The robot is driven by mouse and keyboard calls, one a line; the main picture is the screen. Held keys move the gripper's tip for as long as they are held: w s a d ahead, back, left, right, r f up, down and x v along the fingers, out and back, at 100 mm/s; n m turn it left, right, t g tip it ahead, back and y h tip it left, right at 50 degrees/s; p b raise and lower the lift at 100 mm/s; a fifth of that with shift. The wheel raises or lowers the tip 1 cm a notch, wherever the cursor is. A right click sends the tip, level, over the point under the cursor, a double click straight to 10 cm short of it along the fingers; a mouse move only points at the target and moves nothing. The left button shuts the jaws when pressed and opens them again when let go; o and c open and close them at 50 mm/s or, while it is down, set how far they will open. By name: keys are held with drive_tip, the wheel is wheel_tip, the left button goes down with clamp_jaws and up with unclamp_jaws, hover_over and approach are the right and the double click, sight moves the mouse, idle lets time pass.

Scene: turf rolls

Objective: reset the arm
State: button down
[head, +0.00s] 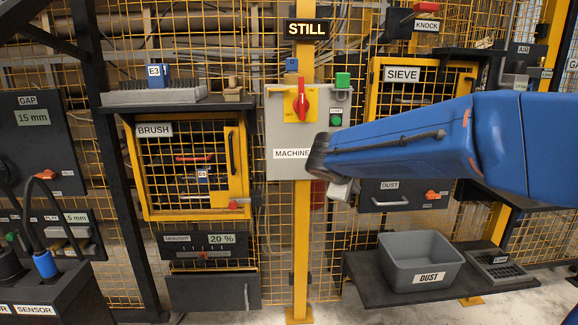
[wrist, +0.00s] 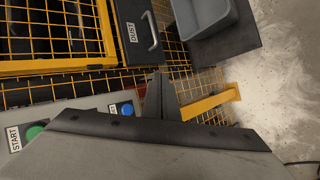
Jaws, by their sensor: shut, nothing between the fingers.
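My blue arm (head: 420,140) reaches in from the right in the head view, in front of the yellow mesh wall. Its end hangs just right of the machine panel (head: 292,165). My gripper is mostly hidden behind the arm in that view; a pale part shows below the arm's dark end. In the wrist view my gripper (wrist: 160,88) is a dark, narrow shape with its fingers together and nothing held. It points towards the mesh, near the dust drawer (wrist: 139,30) and a blue button (wrist: 127,109).
The grey dust bin (head: 420,262) stands on a dark shelf (head: 370,288) at lower right. The brush cabinet (head: 190,165) is left of the panel, its door shut. The sieve cabinet (head: 420,75) is partly behind my arm. A sensor box (head: 60,290) stands at lower left.

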drive_tip(key=s+d+f+m+g+y, duration=0.1)
drive_tip(key=s+d+f+m+g, duration=0.2)
drive_tip(key=s, duration=0.7)
drive_tip(key=s+d+f+m+y, duration=0.2)
drive_tip(key=s+d+m, duration=0.15)
drive_tip(key=s, duration=0.65)
drive_tip(key=s+a+f+m+y, duration=0.1)
drive_tip(key=s+f+m, duration=0.1)
drive_tip(key=s, duration=0.6)
drive_tip(key=s+a+f+m+y, duration=0.1)
drive_tip(key=s+f+m+y, duration=0.1)
drive_tip(key=s+f, duration=0.3)
drive_tip(key=s, duration=0.3)
drive_tip(key=shift+s+a+g, duration=0.2)
drive_tip(key=shift+g, duration=0.1)
drive_tip(key=shift+a, duration=0.1)
